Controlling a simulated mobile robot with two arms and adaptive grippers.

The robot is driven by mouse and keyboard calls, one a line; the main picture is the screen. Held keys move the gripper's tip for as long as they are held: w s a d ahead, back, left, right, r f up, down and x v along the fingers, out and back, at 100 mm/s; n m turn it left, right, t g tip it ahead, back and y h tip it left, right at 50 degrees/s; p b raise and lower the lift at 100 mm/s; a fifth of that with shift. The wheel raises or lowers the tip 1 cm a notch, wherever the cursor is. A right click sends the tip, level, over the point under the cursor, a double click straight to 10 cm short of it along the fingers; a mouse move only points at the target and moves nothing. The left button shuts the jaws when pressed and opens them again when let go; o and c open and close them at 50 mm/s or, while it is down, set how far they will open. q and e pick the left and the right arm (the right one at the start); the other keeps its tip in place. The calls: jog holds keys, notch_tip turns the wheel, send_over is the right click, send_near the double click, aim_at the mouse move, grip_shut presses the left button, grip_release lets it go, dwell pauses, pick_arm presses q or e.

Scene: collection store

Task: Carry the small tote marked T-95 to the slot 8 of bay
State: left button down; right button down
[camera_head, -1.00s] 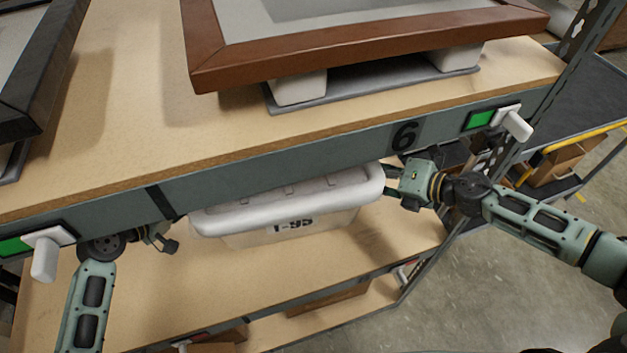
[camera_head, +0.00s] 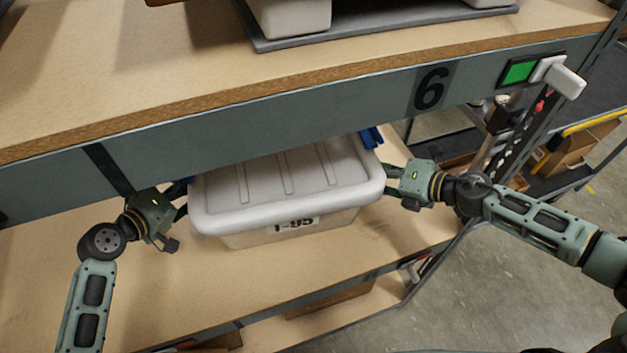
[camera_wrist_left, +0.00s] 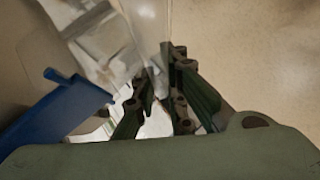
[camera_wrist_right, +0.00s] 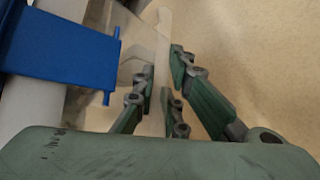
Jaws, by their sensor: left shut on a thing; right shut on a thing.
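The small tote T-95 (camera_head: 285,190) is a white lidded box with its label facing me, between my two grippers in the head view. It sits below the shelf beam marked 6 and above a wooden shelf; I cannot tell whether it touches that shelf. My left gripper (camera_head: 183,200) is shut on its left end, and my right gripper (camera_head: 388,183) on its right end. The left wrist view shows the left fingers (camera_wrist_left: 160,95) closed on a pale edge beside a blue latch (camera_wrist_left: 55,115). The right wrist view shows the right fingers (camera_wrist_right: 165,95) likewise.
The upper shelf's beam (camera_head: 300,130) carries the number 6 and a green-lit tag (camera_head: 519,72). White blocks on a grey base (camera_head: 290,15) stand above it. The lower wooden shelf (camera_head: 60,260) has bare room around the tote. A cart with cartons (camera_head: 570,145) stands at right.

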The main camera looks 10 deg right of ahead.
pick_arm(q)
jog(key=shift+w+a, duration=0.1)
jog(key=shift+a, duration=0.05)
pick_arm(e)
jog(key=shift+w+d, duration=0.15)
